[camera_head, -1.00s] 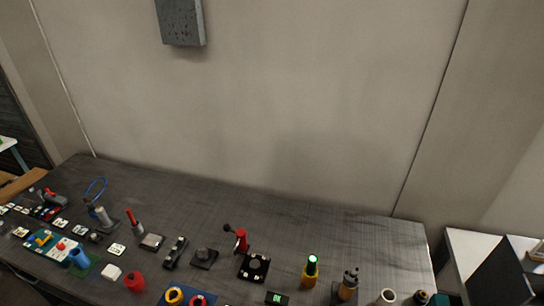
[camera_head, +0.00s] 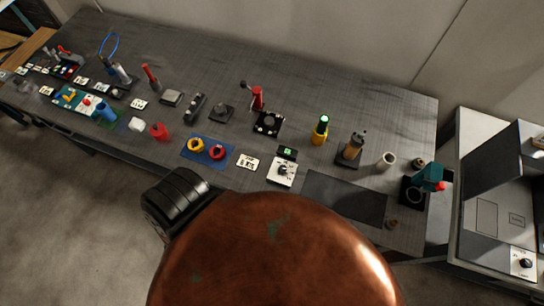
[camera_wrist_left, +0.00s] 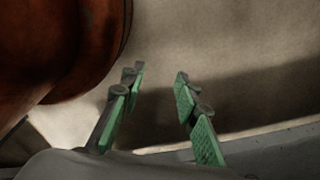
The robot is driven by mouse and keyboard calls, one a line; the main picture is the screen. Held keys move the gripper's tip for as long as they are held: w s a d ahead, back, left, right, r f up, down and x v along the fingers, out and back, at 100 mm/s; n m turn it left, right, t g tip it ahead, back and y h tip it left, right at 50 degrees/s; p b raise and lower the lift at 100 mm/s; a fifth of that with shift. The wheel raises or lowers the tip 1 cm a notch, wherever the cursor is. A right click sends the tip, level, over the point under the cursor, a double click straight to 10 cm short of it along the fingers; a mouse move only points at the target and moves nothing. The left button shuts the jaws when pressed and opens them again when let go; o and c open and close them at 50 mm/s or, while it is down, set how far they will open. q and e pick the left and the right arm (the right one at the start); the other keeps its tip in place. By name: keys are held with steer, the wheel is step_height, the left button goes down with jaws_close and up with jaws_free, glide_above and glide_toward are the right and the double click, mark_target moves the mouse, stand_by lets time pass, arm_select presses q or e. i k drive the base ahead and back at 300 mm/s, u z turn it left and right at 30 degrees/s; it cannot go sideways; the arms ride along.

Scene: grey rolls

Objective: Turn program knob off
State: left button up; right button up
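A black knob (camera_head: 526,263) sits on a white panel of the open-lidded grey unit (camera_head: 490,240) at the far right. Another knob (camera_head: 283,170) is on a small white plate at the front middle of the table. I cannot tell which is the program knob, and their settings are too small to read. My left gripper (camera_wrist_left: 160,75) shows in the left wrist view with its green-padded fingers apart and nothing between them. It does not show in the head view, and neither knob shows in the wrist view. My right gripper is not in view.
The table's back strip is clear. Open floor (camera_head: 60,210) lies at front left.

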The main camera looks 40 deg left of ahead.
mark_target(282, 168)
steer(key=u, duration=1.2)
steer(key=k, duration=0.2)
steer(key=z, duration=1.4)
steer(key=k, duration=0.9)
steer(key=u, duration=1.95)
